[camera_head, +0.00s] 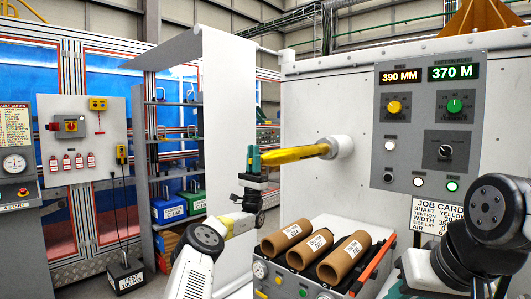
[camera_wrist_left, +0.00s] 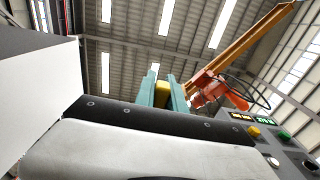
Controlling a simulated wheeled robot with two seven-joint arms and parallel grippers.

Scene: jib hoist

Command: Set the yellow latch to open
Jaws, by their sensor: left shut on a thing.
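The yellow latch (camera_head: 292,155) is a long bar that sticks out to the left from a white round hub (camera_head: 338,146) on the white machine panel. It lies nearly level, with its free end slightly lower. My left gripper (camera_head: 254,158) has its teal fingers shut on that free end. In the left wrist view a piece of yellow (camera_wrist_left: 161,91) shows between the two teal fingers (camera_wrist_left: 162,95); the rest of the bar is hidden there. My right arm shows at the lower right of the head view, but its gripper is out of sight.
A grey control panel (camera_head: 427,120) with knobs and displays reading 390 MM and 370 M is right of the hub. A cart (camera_head: 275,283) with several brown tubes (camera_head: 345,258) stands below. A shelf (camera_head: 178,157) with blue and green boxes is at left.

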